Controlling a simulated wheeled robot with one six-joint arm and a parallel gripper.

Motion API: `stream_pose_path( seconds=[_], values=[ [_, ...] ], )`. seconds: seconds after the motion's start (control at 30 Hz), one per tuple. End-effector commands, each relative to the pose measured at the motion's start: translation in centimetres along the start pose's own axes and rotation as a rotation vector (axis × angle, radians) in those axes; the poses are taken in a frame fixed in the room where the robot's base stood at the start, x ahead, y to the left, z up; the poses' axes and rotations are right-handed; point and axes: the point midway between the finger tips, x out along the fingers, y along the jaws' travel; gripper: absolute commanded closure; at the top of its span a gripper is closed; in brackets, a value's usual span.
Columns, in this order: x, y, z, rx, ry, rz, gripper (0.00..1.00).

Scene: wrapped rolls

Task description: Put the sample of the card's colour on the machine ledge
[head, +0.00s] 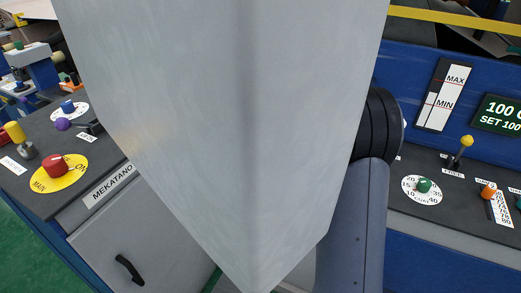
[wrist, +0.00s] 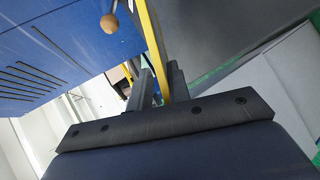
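My gripper (wrist: 160,68) shows in the wrist view. Its two dark fingers stand a little apart, with nothing held between them. A yellow strip (wrist: 153,40) shows in the gap, beyond the fingers; I cannot tell how near it is. My gripper does not show in the head view. I cannot make out any sample or colour card in either view. I cannot tell which part is the machine ledge. A large pale grey shape fills the middle of the head view and hides what is behind it.
In the head view, a console with a red knob (head: 55,165) stands at left. A blue machine (head: 420,60) at right carries a green dial (head: 423,185), a yellow-tipped lever (head: 461,148) and a display (head: 497,114). The wrist view shows a slotted blue panel (wrist: 75,50) and a brown ball (wrist: 109,23).

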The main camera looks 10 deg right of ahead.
Motion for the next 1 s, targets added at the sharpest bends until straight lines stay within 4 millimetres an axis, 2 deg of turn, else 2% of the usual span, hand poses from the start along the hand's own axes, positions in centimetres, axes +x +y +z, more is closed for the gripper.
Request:
stream_pose_path(
  seconds=[0.47, 0.83, 1.0],
  values=[
    [-5.6, 5.4, 0.1, 0.000, -0.001, 0.001, 0.82],
    [-5.8, 5.3, 0.0, 0.001, -0.001, 0.000, 0.82],
    [-6.4, 6.0, 0.2, 0.012, -0.012, 0.001, 0.82]
  ],
)
